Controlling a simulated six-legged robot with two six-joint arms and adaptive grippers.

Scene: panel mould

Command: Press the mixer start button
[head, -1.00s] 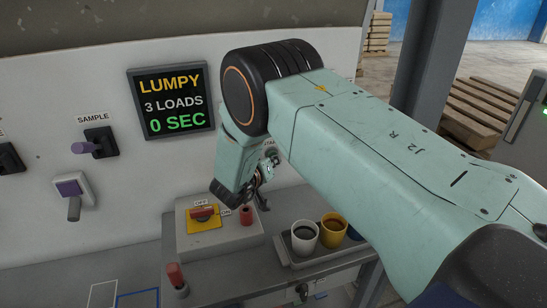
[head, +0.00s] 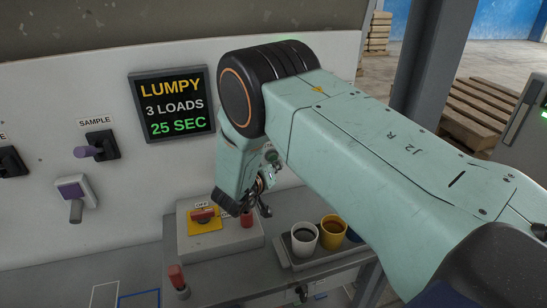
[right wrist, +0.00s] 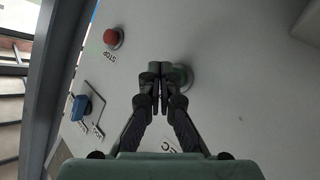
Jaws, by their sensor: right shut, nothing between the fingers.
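The mixer start button (right wrist: 186,76) shows in the right wrist view as a dark green round shape on the pale panel, partly hidden behind my fingertips. My right gripper (right wrist: 160,80) is shut and empty, with its fingertips overlapping the button's left side. I cannot tell whether they touch it. In the head view my right gripper (head: 263,188) is near the panel, below my wrist. The display (head: 172,103) on the panel reads LUMPY, 3 LOADS, 25 SEC. My left gripper is not in view.
A red stop button (right wrist: 113,37) and a blue switch (right wrist: 80,107) sit left of the fingers in the wrist view. In the head view a grey box (head: 190,246) with a red rotary switch (head: 203,214) stands below.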

